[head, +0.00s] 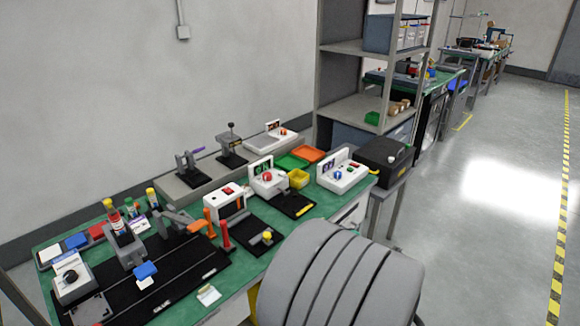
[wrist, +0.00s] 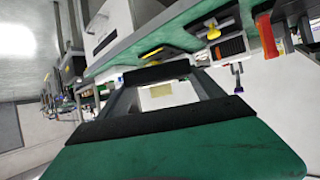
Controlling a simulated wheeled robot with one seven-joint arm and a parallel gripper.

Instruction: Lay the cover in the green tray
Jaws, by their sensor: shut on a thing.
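The green tray (head: 291,162) lies flat towards the back of the bench, beside an orange tray (head: 308,153). My gripper (wrist: 158,96) shows only in the wrist view, as two dark pads one above the other. It is shut on a grey, frame-like piece (wrist: 208,86), which I take to be the cover. A pale patch shows inside its outline. A large green surface fills the bottom of the wrist view, and I cannot tell what it is. In the head view my gripper and the cover are not visible, so their distance from the tray is unclear.
A yellow bin (head: 298,178) and white instruments (head: 342,176) stand close to the trays. Toggle clamps (head: 188,165) stand on the raised ledge behind. A black case (head: 383,159) is at the right, and a grey shelf rack (head: 345,107) rises behind. Open floor lies right.

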